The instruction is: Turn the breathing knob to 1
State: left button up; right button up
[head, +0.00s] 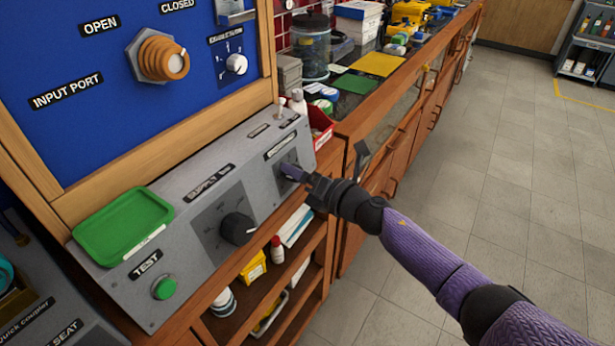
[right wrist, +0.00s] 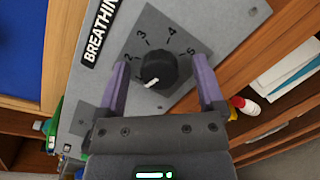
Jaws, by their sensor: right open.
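The breathing knob (right wrist: 160,70) is a round black dial with a white pointer mark, on a dark grey plate with the numbers 2 to 5 visible around it. In the right wrist view its mark points down and slightly left, below the 2. The 1 does not show clearly near the left finger. My right gripper (right wrist: 160,66) is open, its purple fingers on either side of the knob with gaps. In the head view my right gripper (head: 293,173) is at the right end of the grey panel and largely covers the knob. My left gripper is not in view.
The grey panel (head: 165,240) also carries a larger black supply knob (head: 238,228), a green test button (head: 164,288) and a green tray (head: 125,224). A red bin (head: 321,128) stands behind its right end. Shelves with bottles lie below. Open floor is at the right.

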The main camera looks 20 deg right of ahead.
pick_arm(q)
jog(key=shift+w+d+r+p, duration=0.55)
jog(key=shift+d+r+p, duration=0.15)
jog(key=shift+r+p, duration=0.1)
pick_arm(e)
jog(key=v, duration=0.9)
jog(key=shift+s+d, duration=0.2)
jog(key=shift+s, duration=0.15)
